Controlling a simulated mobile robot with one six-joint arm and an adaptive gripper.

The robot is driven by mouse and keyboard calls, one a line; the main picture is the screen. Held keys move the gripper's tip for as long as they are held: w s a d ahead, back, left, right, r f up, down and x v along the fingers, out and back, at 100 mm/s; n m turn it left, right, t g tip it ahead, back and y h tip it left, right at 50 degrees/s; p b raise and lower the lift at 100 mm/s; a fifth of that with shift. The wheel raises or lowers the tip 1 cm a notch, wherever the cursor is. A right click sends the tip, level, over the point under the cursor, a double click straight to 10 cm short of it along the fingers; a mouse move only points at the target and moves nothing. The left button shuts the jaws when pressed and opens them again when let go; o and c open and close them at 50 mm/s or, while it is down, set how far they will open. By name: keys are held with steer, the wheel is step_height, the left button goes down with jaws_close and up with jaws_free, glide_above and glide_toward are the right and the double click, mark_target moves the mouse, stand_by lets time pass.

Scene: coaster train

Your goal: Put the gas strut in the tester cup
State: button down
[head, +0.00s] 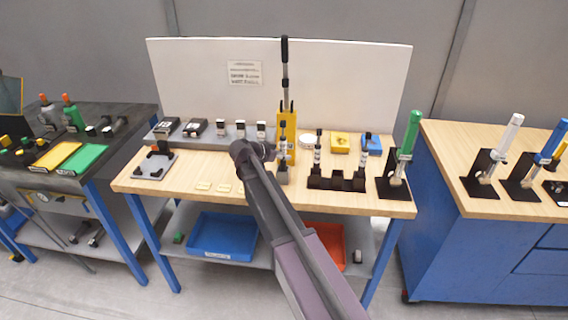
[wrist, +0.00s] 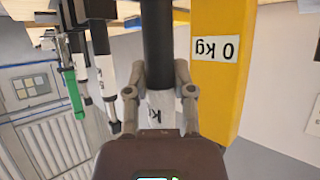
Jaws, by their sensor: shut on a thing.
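The gas strut (head: 283,139), a slim cylinder with a dark end and a white label, stands about upright in front of the yellow tester column (head: 291,126). My gripper (head: 274,152) is shut on it from the left. In the wrist view, the fingers (wrist: 160,95) clasp the strut's white-labelled part, beside its black tube (wrist: 158,45). The tester column there (wrist: 222,70) carries an upside-down "0 kg" label, close beside the strut. A small grey block (head: 283,178), perhaps the tester cup, is below the strut. I cannot tell whether the strut's foot is inside it.
A black rack (head: 338,183) with two more struts stands close to the right. Beyond it is a stand with a green cylinder (head: 408,137). A tall rod (head: 285,70) rises above the tester. The bench front-left (head: 190,172) is mostly clear.

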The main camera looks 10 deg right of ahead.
steer(key=shift+f+b, duration=0.7)
steer(key=shift+f, duration=0.3)
steer(key=shift+f, duration=0.15)
steer(key=shift+c, duration=2.4)
jaws_free()
